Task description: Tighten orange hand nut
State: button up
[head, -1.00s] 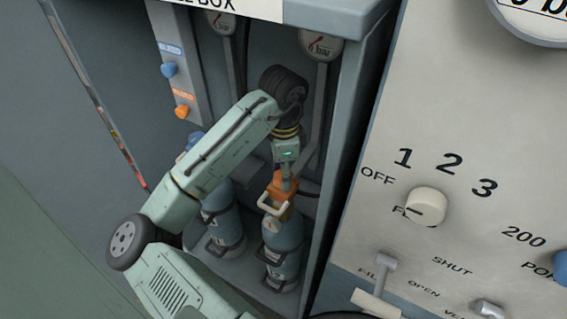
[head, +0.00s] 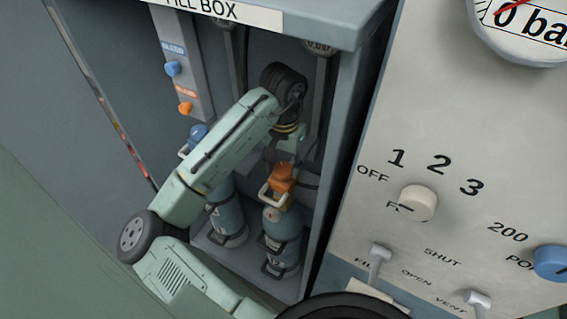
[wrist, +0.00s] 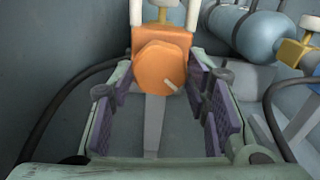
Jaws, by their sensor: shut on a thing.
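The orange hand nut (wrist: 162,68) is a faceted knob with a pale mark on its face, in front of an orange block (wrist: 150,36). In the wrist view my gripper (wrist: 164,82) has its purple pads at the nut's left and right sides, shut on it. In the head view the orange fitting (head: 282,178) sits on top of the right blue-grey cylinder (head: 283,226) in the fill box. My gripper (head: 284,158) reaches it from above and behind, and my wrist partly hides the contact.
The left cylinder (head: 227,217) with a blue fitting (head: 198,133) stands close by, partly behind my arm. Blue (head: 172,68) and orange (head: 185,107) knobs are on the back panel. The control panel (head: 470,130) bounds the box at right. Dark hoses (wrist: 55,100) run beside my gripper.

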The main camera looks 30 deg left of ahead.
aim_at(284, 168)
jog(key=n, duration=0.6)
jog(key=shift+n, duration=0.3)
jog(key=n, duration=1.2)
jog(key=shift+n, duration=0.3)
jog(key=n, duration=0.6)
jog(key=shift+n, duration=0.3)
jog(key=o, duration=1.2)
notch_tip(284, 168, up, 12)
jog(key=shift+r, duration=0.1)
